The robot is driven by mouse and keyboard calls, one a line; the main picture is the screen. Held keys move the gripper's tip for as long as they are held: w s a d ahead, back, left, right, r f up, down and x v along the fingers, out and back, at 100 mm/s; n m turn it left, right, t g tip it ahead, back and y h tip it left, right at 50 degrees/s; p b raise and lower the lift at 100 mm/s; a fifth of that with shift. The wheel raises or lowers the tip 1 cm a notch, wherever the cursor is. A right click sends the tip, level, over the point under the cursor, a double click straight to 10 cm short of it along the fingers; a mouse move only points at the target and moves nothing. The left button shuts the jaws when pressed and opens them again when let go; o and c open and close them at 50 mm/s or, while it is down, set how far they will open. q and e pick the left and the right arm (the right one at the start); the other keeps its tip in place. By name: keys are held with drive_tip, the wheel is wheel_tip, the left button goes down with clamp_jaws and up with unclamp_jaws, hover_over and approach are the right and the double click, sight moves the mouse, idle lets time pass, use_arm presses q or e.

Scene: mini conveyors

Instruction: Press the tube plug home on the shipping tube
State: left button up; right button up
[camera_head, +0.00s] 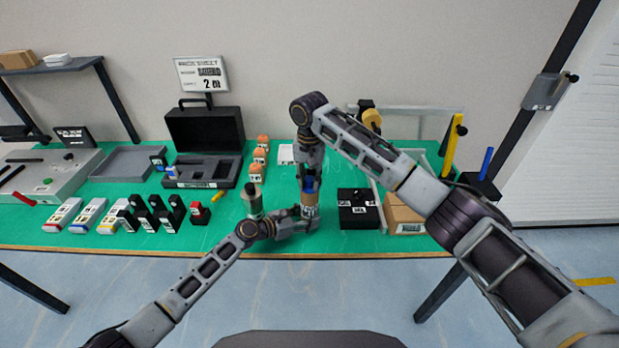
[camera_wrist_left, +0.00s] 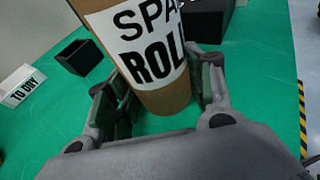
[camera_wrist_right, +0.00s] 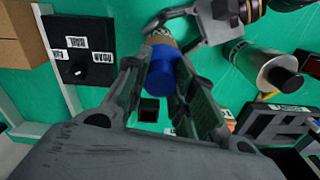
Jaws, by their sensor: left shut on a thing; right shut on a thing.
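The shipping tube (camera_head: 311,211) is a brown cardboard cylinder with a white printed label. It stands about upright at the front middle of the green table. My left gripper (camera_head: 298,222) is shut around it low down; the left wrist view shows the tube (camera_wrist_left: 160,60) between both fingers. My right gripper (camera_head: 307,180) points down from above and is shut on the blue tube plug (camera_wrist_right: 163,72). The plug (camera_head: 309,185) is over the tube's upper end. The fingers partly hide where they meet, so I cannot tell how deep the plug sits.
A black box with white labels (camera_head: 359,211) and a cardboard box (camera_head: 402,214) stand close to the right. A metal canister (camera_head: 251,200) stands just left, behind my left wrist. A small open black holder (camera_wrist_left: 78,57) is near the tube. Bare table shows at front left.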

sight(310, 178)
drive_tip(key=o, duration=0.9)
drive_tip(key=shift+o, duration=0.2)
wheel_tip(310, 178, up, 12)
idle(1.0)
